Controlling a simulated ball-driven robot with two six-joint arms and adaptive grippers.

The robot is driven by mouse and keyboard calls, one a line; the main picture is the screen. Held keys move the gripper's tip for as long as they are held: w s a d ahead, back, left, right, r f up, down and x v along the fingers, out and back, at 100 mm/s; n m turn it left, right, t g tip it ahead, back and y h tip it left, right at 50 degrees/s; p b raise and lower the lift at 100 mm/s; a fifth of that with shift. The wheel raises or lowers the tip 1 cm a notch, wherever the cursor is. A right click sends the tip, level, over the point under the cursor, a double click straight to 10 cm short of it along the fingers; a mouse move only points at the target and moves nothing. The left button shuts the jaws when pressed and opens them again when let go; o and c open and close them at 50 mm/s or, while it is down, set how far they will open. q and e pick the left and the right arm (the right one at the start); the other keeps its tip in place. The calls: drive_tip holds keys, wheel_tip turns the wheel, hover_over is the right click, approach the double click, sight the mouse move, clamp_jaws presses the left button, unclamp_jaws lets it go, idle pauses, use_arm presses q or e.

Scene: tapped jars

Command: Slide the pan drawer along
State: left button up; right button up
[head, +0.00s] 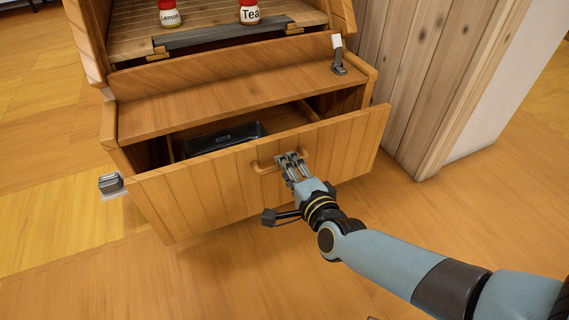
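The pan drawer (215,195) is a wooden drawer low in the cabinet. It stands partly pulled out, with its inside showing behind the front panel. A wooden bar handle (264,168) sits on its front near the top edge. My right gripper (290,163) is at the right part of this handle, its grey fingers overlapping it. I cannot tell whether the fingers are closed around the bar or only touch it. A dark rectangular pan (224,138) lies inside the drawer, its lower part hidden by the front panel. My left gripper is not in view.
Above, a slatted shelf (200,27) holds a Lemon jar (168,14) and a Tea jar (250,12). A grey-and-white fitting (338,58) stands on the cabinet's right side; a grey block (110,184) is at the left. A plank wall (412,90) rises close at right. The floor in front looks clear.

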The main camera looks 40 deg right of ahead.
drive_tip(key=v, duration=0.9)
drive_tip(key=shift+s, duration=0.2)
drive_tip(key=shift+c, duration=0.5)
